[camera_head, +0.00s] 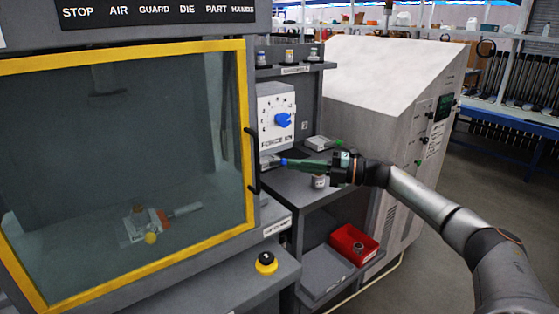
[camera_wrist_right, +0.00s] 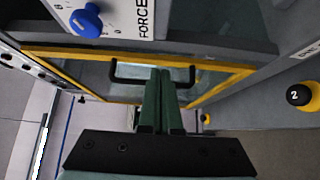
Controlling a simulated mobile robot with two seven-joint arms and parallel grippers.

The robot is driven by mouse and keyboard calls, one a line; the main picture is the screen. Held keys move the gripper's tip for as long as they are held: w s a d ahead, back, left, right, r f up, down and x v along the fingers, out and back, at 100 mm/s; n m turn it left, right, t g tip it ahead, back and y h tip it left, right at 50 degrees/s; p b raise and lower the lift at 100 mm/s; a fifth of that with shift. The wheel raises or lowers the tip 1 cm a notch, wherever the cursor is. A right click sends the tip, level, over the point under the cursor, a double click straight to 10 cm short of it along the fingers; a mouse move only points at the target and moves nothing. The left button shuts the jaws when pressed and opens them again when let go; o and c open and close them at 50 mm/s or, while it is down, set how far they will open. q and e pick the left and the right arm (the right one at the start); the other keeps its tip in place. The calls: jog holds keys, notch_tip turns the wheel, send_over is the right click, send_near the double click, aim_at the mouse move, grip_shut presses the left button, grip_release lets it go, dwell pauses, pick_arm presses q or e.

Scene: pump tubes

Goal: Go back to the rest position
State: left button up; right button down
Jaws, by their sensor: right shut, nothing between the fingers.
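My right gripper (camera_head: 284,162) reaches in from the right, its green fingers pointing left in front of the shelf unit. In the right wrist view the two fingers (camera_wrist_right: 163,74) lie together, shut and empty. Their tips point toward the black door handle (camera_wrist_right: 128,80) of the machine. In the head view that handle (camera_head: 253,160) is just left of the fingertips; I cannot tell whether they touch. The yellow-framed door (camera_head: 120,56) looks closed. My left gripper is not in view.
A white FORCE panel with a blue knob (camera_head: 284,120) is above the fingers. A small jar (camera_head: 319,181) stands under the gripper. A red bin (camera_head: 353,245) sits on the lower shelf. A yellow-and-black button (camera_head: 265,262) is on the front ledge. A large sloped cabinet (camera_head: 370,75) stands behind.

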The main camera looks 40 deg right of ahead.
jog(key=s+a+f+m+t+h+p, duration=0.1)
jog(key=s+a+f+m+h, duration=0.1)
jog(key=a+f+m, duration=0.6)
jog(key=s+a+f+m+h+p, duration=0.15)
jog(key=a+f+m, duration=0.25)
jog(key=a+f, duration=0.85)
jog(key=s+a+f+m+g+h, duration=0.1)
jog(key=s+a+f+m+g, duration=0.1)
jog(key=s, duration=0.6)
jog(key=s+a+f+m+g+h, duration=0.2)
jog(key=s+a+f+m, duration=0.2)
jog(key=s+f+m, duration=0.2)
jog(key=s+a+f+m+g+h+p, duration=0.1)
jog(key=s+a+f+m+g+h, duration=0.1)
jog(key=s+f, duration=0.6)
jog(key=shift+s+a+m, duration=0.85)
jog(key=shift+a+m, duration=0.05)
jog(key=shift+d, duration=0.1)
